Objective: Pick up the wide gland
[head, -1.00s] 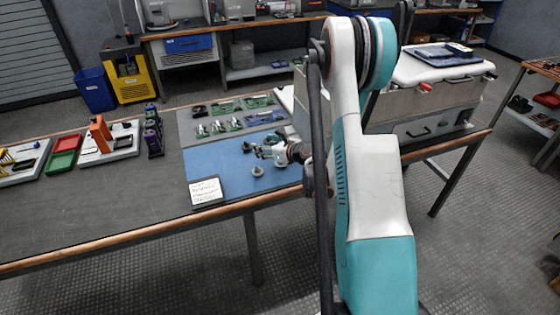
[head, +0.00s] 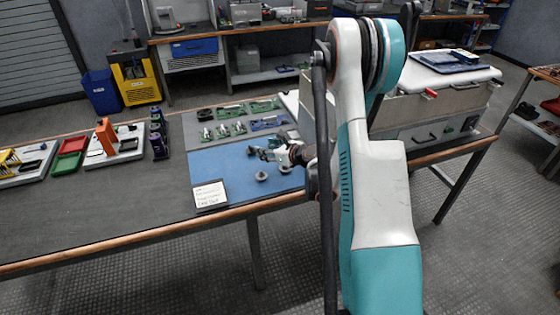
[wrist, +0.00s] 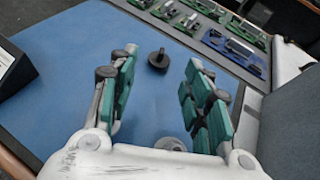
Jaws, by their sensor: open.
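A dark gland (wrist: 158,60) with a round base and an upright stem stands on the blue mat (wrist: 65,45) in the wrist view, ahead of my fingertips and between their lines. A grey round piece (wrist: 172,145) lies nearer my palm, partly hidden by it. I cannot tell for sure which one is the wide gland. My gripper (wrist: 160,75) is open and empty above the mat. In the head view my gripper (head: 262,153) is over the mat, with a grey flanged piece (head: 261,176) in front of it and a dark small piece (head: 284,168) under the wrist.
Green and blue trays (head: 232,127) with metal parts lie behind the mat. A grey case (head: 440,105) stands to the right. Red and green bins (head: 70,155) are far left on the bench.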

